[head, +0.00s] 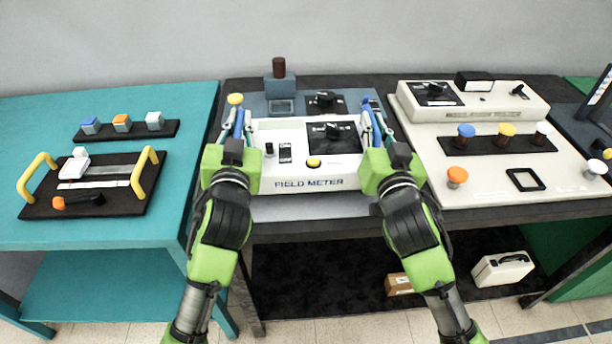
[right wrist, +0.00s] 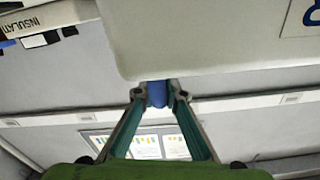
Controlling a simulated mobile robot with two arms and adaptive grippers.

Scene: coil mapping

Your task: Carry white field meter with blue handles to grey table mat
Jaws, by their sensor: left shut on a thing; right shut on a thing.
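The white field meter (head: 270,168) with black knobs and a yellow button is in the middle of the head view, level between my two grippers. My left gripper (head: 236,124) is shut on its left blue handle, and my right gripper (head: 374,124) on its right one. In the right wrist view the blue handle (right wrist: 157,94) sits between the fingertips, below the meter's pale body (right wrist: 200,40). A light grey mat (head: 290,208) shows below the meter's front edge on the dark middle table. The meter covers much of it; I cannot tell whether they touch.
A blue-grey panel (head: 253,104) with a brown-topped post stands behind the meter. A teal table (head: 120,215) with a yellow-handled black tray (head: 105,203) is at left. A cream insulation tester panel (head: 480,188) lies close on the right.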

